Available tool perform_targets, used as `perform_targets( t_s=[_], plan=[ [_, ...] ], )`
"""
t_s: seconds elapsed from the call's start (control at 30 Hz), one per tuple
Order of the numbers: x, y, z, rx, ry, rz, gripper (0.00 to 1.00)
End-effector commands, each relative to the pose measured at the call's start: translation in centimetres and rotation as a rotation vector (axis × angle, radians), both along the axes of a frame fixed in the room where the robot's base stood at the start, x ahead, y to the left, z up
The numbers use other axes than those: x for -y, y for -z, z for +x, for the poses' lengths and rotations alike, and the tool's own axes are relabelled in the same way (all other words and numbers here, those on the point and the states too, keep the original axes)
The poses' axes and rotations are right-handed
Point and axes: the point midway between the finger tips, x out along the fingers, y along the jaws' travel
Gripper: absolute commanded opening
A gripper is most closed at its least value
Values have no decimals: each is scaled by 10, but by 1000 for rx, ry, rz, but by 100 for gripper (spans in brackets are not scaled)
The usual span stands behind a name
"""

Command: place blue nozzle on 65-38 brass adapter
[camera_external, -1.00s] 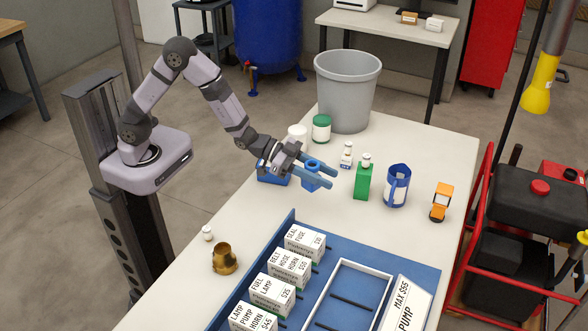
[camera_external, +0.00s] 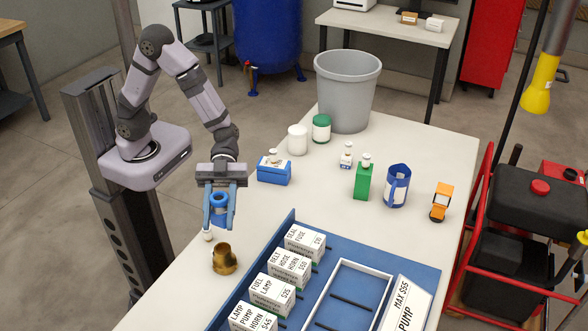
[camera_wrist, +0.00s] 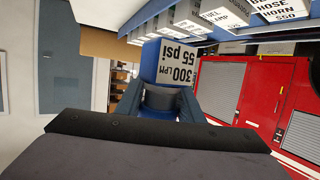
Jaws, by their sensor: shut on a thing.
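The blue nozzle (camera_external: 219,205) is held between the two blue fingers of my gripper (camera_external: 220,212), which is shut on it. In the wrist view the nozzle (camera_wrist: 170,66) carries a white label reading "300 LPM 55 psi". The brass adapter (camera_external: 223,258) stands on the near left part of the table, a little below the gripper in the external view. A clear gap shows in the picture between the nozzle and the adapter. The adapter cannot be made out in the wrist view.
A blue tray (camera_external: 294,222) with labelled boxes lies to the right. A blue box (camera_external: 274,172), white jar (camera_external: 297,139), green can (camera_external: 362,180) and grey bin (camera_external: 347,90) stand farther back.

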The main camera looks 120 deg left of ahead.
Motion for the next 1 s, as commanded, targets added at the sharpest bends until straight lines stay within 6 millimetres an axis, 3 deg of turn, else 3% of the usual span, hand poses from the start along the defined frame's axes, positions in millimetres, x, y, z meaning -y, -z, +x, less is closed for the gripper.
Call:
perform_targets(
  t_s=[0.1, 0.33, 0.7, 1.0],
  plan=[
    [7, -2, -13, 5, 44, 0, 5],
    [8, -1, -12, 2, 27, -1, 5],
    [7, 48, -12, -1, 26, 0, 5],
    [7, 56, -11, 3, 25, -1, 5]
  ],
)
